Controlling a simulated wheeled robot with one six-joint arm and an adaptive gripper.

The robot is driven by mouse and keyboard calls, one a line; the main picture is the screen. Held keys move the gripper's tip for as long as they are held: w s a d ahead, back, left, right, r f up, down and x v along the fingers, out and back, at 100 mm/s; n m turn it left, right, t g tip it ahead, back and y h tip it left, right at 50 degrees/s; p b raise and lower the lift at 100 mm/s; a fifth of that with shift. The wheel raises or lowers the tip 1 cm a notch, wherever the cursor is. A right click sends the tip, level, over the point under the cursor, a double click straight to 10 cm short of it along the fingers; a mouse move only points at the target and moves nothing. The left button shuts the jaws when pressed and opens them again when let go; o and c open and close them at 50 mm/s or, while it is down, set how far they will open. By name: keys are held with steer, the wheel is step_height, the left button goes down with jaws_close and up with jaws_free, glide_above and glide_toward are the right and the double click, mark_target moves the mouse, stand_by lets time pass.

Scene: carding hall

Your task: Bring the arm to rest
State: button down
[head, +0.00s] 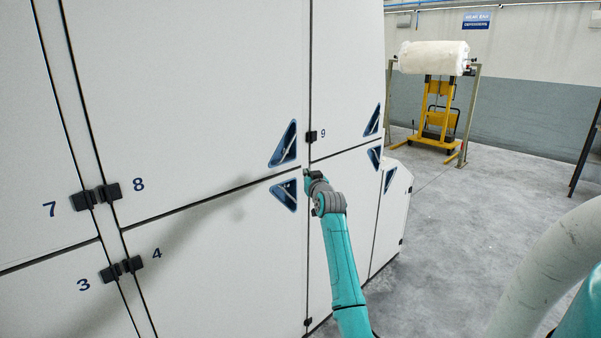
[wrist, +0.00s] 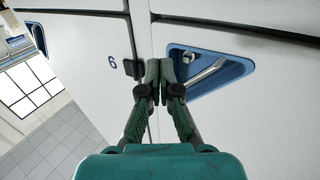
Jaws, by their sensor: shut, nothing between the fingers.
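My arm (head: 341,258) reaches up and forward, with its teal links in front of a large white machine cabinet (head: 210,100). My gripper (head: 307,176) is at the cabinet front, close to a seam between panels, and looks small there. In the wrist view my gripper (wrist: 153,82) has its two dark green fingers together with nothing between them. The fingertips are beside a blue triangular recess (wrist: 208,70) with a light handle in it. A dark hinge (wrist: 133,68) marked 6 is just left of them. I cannot tell whether the fingertips touch the panel.
The cabinet's numbered doors, with dark hinges (head: 95,197) and blue recessed handles (head: 284,145), fill the left and middle. Grey floor (head: 450,220) is clear on the right. A yellow lift stand (head: 436,115) with a white roll (head: 434,57) stands behind.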

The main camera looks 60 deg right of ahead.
steer(key=shift+s+a, duration=0.25)
steer(key=shift+s, duration=0.65)
steer(key=shift+s+a, duration=0.25)
steer(key=shift+s, duration=0.6)
steer(key=shift+s+a, duration=0.25)
steer(key=shift+s, duration=0.65)
steer(key=w+a+f+n+t+y, duration=0.1)
steer(key=a+f+y, duration=0.1)
steer(key=a+f, duration=1.8)
steer(key=s+a+f+n+y, duration=0.1)
steer(key=s+a+f, duration=0.2)
steer(key=a, duration=0.4)
steer(key=s+a+f+y, duration=0.1)
steer(key=s+a+f, duration=0.15)
steer(key=a, duration=0.55)
steer(key=s+a+f+n+y, duration=0.1)
steer(key=s+a+f, duration=0.25)
steer(key=a, duration=0.35)
steer(key=s+a+f+n+t+y, duration=0.1)
steer(key=s+a+f+n+y, duration=0.15)
steer(key=s+a, duration=1.1)
steer(key=s+a+r+n+y, duration=0.1)
steer(key=s+a+r, duration=0.3)
steer(key=s, duration=0.4)
steer(key=s+a+r+n+y, duration=0.2)
steer(key=s+a+r+y, duration=0.2)
steer(key=s, duration=0.5)
steer(key=shift+a+r, duration=0.3)
steer(key=shift+a, duration=0.4)
steer(key=shift+s, duration=0.1)
